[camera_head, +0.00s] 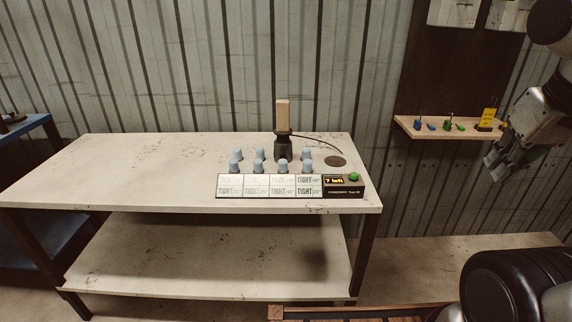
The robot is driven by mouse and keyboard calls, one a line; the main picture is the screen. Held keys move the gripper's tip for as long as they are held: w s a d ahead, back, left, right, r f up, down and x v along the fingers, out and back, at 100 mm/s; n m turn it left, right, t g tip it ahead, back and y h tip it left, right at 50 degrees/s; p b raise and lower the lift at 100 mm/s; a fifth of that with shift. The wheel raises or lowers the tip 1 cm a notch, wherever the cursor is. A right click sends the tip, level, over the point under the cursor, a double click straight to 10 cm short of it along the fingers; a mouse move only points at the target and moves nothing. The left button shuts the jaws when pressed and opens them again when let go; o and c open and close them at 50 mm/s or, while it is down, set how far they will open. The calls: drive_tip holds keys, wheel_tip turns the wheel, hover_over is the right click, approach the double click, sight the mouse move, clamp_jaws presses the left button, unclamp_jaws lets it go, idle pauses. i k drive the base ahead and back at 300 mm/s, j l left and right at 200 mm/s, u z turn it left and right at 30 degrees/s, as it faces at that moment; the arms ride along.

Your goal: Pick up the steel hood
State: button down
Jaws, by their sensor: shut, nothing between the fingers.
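Several small pale blue-grey caps (235,166) stand in two rows on the white table, behind a panel of white labels. I cannot tell which thing is the steel hood; no bare steel hood shows clearly. Behind the caps stands a black upright tool (283,148) with a tan block (283,114) on top and a dark cable running right. My gripper (492,168) is at the right, in front of the wall, well away from the caps and the table. It is shut and empty.
The label panel (270,186) has a box with a "7 left" display (334,181) and a green button (354,177). A dark round disc (336,161) lies nearby. The white table (130,170) is clear at left. A wall shelf (448,134) holds small coloured items, close to my gripper.

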sight(284, 145)
drive_tip(key=i+j, duration=1.05)
drive_tip(key=j, duration=0.05)
